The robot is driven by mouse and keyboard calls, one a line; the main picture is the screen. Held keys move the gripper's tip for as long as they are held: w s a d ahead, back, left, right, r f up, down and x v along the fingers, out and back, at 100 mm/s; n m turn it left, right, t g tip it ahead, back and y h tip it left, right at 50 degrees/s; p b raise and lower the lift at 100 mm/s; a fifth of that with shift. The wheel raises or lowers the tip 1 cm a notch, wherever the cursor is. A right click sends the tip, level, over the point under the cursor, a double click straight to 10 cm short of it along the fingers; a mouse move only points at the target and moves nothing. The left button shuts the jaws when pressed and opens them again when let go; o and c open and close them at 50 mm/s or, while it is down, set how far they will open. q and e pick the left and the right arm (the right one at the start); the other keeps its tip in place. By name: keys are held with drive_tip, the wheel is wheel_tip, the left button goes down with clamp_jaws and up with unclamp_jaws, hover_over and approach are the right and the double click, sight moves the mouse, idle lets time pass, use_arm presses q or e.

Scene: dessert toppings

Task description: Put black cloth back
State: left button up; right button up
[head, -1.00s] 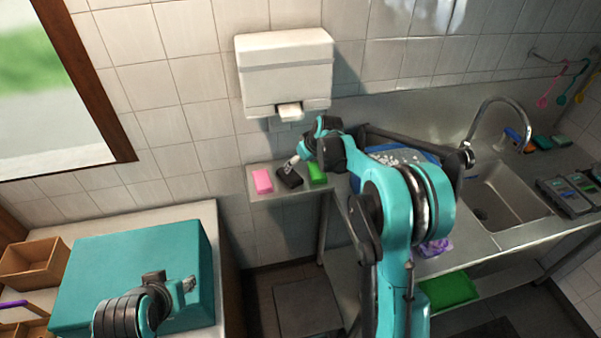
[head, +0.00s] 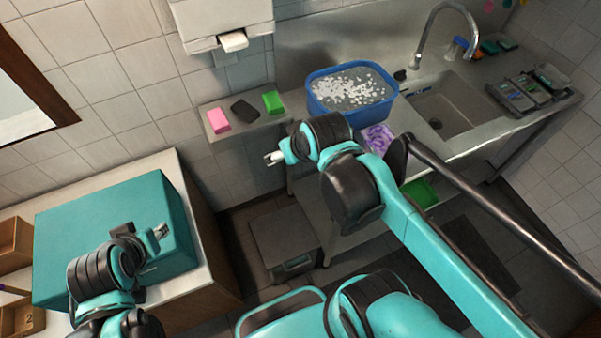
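The black cloth (head: 245,110) lies on a small metal shelf (head: 262,131) against the tiled wall, between a pink block (head: 218,120) and a green block (head: 272,102). My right gripper (head: 270,158) is in front of and below the shelf, apart from the cloth. It holds nothing that I can see, and its fingertips are too small to tell whether they are parted. My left gripper (head: 161,231) is above the teal box (head: 110,215) on the left counter, far from the cloth. Its finger opening is too small to judge.
A blue basin (head: 325,103) with white foam stands on the metal counter beside the sink (head: 445,105). A purple cloth (head: 378,138) is at the counter's front. A white dispenser (head: 222,15) hangs above the shelf. A grey bin (head: 285,238) stands on the floor. Wooden boxes (head: 15,245) are at far left.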

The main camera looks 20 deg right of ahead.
drive_tip(key=s+f, duration=0.3)
drive_tip(key=s, duration=0.2)
drive_tip(key=shift+s+d+m, duration=0.15)
drive_tip(key=shift+s+m, duration=0.05)
drive_tip(key=shift+m, duration=0.1)
wheel_tip(320, 180, down, 11)
drive_tip(key=b, duration=1.1)
